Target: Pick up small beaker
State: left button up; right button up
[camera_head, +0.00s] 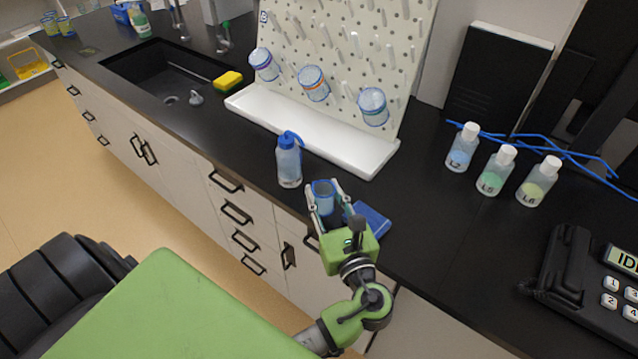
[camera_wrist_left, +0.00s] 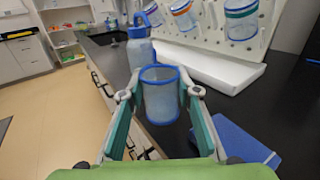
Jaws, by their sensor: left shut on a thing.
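The small beaker (camera_head: 323,197) is clear with a blue rim and stands upright near the front edge of the black counter. It also shows in the left wrist view (camera_wrist_left: 160,98), between the two fingers. My left gripper (camera_head: 324,192) is shut on the beaker, one finger against each side. Whether the beaker's base touches the counter cannot be told. My right gripper is not in view.
A blue-capped wash bottle (camera_head: 289,162) stands just behind and left of the beaker. A blue flat object (camera_head: 372,218) lies to its right. A white drip tray (camera_head: 310,130) lies beyond, under a pegboard with beakers. Labelled bottles (camera_head: 495,170) and a phone (camera_head: 590,285) stand right.

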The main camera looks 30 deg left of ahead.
pick_arm(q)
jog(key=b+v, duration=0.1)
jog(key=v, duration=0.8)
jog(key=shift+s+d+b, duration=0.15)
jog(key=shift+b, duration=0.2)
dwell(0.5)
